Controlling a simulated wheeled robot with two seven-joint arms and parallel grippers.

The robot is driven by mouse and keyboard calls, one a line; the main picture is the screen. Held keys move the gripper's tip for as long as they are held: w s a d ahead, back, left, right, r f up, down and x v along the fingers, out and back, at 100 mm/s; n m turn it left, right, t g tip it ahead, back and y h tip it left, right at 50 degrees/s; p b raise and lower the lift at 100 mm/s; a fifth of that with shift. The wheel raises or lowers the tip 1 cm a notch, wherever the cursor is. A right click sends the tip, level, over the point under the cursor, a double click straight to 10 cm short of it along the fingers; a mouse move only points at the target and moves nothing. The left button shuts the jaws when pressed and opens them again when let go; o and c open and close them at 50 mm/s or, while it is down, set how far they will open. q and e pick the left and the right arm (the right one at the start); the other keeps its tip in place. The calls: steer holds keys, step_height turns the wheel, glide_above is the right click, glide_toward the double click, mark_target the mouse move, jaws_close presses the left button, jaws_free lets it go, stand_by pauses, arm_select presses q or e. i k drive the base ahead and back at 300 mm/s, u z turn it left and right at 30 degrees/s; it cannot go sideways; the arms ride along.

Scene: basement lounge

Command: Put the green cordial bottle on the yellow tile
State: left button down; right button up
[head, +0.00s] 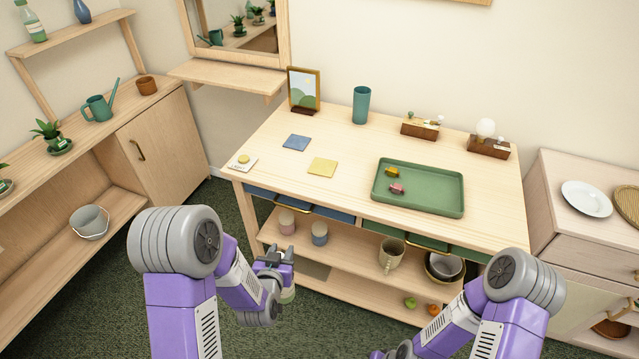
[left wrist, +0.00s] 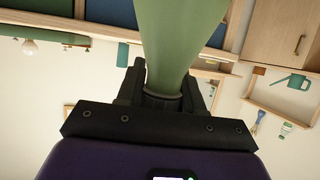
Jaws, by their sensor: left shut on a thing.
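My left gripper (head: 274,258) is low in front of the table, below the tabletop. It is shut on a green bottle (left wrist: 180,38), which fills the upper middle of the left wrist view. The yellow tile (head: 322,167) lies flat and bare on the tabletop, above and right of my left gripper in the picture. My right arm enters at the lower right; its gripper is out of frame.
On the table (head: 270,185) are a blue tile (head: 297,142), a white card (head: 242,162), a picture frame (head: 304,90), a teal cup (head: 361,105) and a green tray (head: 440,208) with small items. The table's front edge and drawers stand between gripper and tabletop. Another green bottle (head: 31,22) stands on the left wall shelf.

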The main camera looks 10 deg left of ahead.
mark_target(322, 166)
steer(key=k, duration=0.55)
steer(key=u, duration=0.9)
steer(key=i, duration=1.6)
steer(key=z, duration=0.8)
